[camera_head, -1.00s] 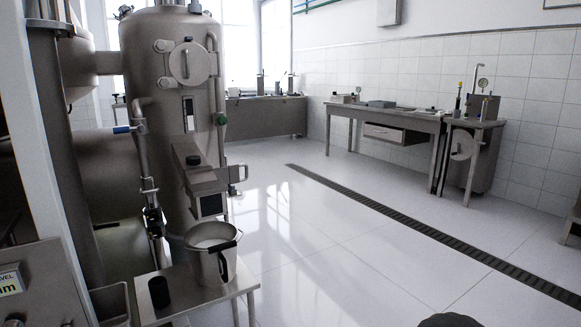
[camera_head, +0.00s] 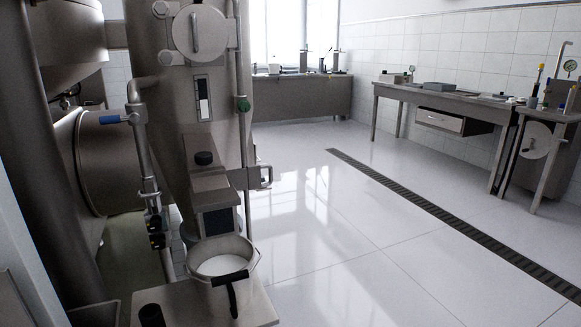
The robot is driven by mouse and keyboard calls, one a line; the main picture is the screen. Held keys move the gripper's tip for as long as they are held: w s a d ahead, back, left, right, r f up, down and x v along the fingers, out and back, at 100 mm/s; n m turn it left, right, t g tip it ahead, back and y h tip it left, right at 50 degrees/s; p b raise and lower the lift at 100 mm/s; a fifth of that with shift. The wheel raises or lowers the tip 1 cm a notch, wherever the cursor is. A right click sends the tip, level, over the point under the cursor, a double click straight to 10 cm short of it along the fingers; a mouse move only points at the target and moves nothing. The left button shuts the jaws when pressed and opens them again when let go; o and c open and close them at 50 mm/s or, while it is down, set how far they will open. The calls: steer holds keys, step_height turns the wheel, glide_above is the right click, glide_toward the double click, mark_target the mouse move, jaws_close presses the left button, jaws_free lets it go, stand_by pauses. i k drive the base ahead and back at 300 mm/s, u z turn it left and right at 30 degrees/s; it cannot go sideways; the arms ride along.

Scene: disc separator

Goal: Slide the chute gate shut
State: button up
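A small gate handle (camera_head: 266,178) sticks out at the chute's right side, which suggests the gate is pulled out to the right; the gate plate itself is too small to tell. My gripper is not in view.
A metal bucket (camera_head: 237,268) with pale contents stands under the chute on a small steel stand (camera_head: 190,300), beside a black cup (camera_head: 151,314). A blue-handled valve (camera_head: 110,119) is at left. The tiled floor at right is open, crossed by a drain grate (camera_head: 440,221).

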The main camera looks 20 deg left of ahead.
mark_target(249, 178)
steer(key=u, duration=0.45)
steer(key=i, duration=0.85)
steer(key=u, duration=0.6)
